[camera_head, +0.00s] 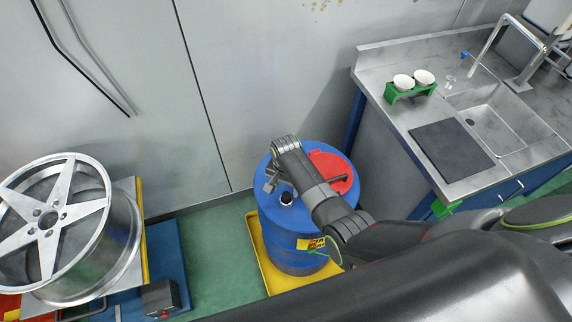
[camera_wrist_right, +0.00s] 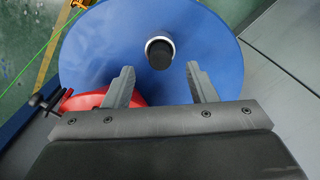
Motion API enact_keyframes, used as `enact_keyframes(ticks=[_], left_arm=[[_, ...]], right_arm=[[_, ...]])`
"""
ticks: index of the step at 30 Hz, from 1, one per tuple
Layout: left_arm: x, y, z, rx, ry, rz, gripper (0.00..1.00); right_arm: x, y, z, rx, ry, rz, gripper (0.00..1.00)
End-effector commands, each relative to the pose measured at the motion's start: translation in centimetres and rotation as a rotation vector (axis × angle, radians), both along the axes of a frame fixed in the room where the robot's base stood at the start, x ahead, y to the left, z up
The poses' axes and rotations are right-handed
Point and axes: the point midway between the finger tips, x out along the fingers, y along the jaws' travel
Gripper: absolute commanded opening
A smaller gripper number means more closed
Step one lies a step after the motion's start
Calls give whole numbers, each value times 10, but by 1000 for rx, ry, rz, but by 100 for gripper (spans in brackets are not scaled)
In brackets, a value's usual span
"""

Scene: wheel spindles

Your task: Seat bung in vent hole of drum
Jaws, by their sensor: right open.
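The blue drum (camera_head: 292,220) stands upright in a yellow tray, and its top fills much of the right wrist view (camera_wrist_right: 100,45). A black bung (camera_wrist_right: 159,55) sits at a pale ring (camera_wrist_right: 148,44) around the vent hole near the drum's edge. The bung also shows as a dark spot in the head view (camera_head: 286,198). How deep it sits I cannot tell. My right gripper (camera_wrist_right: 160,68) is open above the drum top, its fingertips apart on either side of the bung's lower edge in the picture, gripping nothing. My left gripper is out of view.
A red piece (camera_head: 330,170) with a black handle lies on the drum top. The yellow tray (camera_head: 262,262) is on the green floor. A steel sink counter (camera_head: 465,185) stands at right, a silver wheel (camera_head: 50,225) at left. A grey wall is close behind.

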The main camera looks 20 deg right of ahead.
Motion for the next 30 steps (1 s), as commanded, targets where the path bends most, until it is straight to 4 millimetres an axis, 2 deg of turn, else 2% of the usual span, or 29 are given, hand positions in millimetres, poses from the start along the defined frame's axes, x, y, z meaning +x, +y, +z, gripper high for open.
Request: enact_keyframes(ticks=[12,18,24,30], left_arm=[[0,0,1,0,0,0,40],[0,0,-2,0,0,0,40],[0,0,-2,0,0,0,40],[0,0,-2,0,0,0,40]], right_arm=[[1,1,74,2,-3,-1,52],[0,1,103,2,-3,0,52],[0,1,117,1,0,0,52],[0,1,119,1,1,0,52]])
